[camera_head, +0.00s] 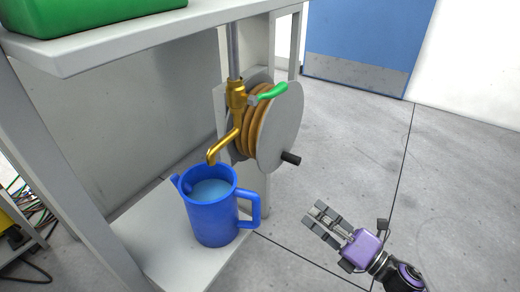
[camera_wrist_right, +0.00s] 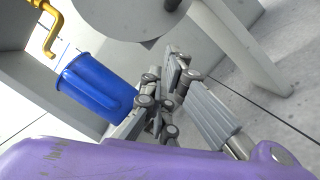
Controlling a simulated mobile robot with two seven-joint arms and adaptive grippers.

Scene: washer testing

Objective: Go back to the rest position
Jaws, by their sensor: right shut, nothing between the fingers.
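My right gripper (camera_head: 318,220) is out over the open floor at the lower right of the head view, to the right of the blue jug and apart from it. Its fingers are together with nothing between them. In the right wrist view, my right gripper's fingers (camera_wrist_right: 178,82) show in the middle. The blue jug (camera_head: 213,222) stands upright under the brass tap (camera_head: 237,110), with light blue liquid inside; it also shows in the right wrist view (camera_wrist_right: 97,85). The tap has a green handle (camera_head: 270,93). My left gripper is not in view.
The jug stands on a grey shelf (camera_head: 165,245). A hose reel (camera_head: 280,127) with a dark crank knob is behind the tap. A green container (camera_head: 90,12) sits on the upper shelf (camera_head: 150,35). Cables lie at the far left. The floor (camera_head: 350,150) around my right gripper is clear.

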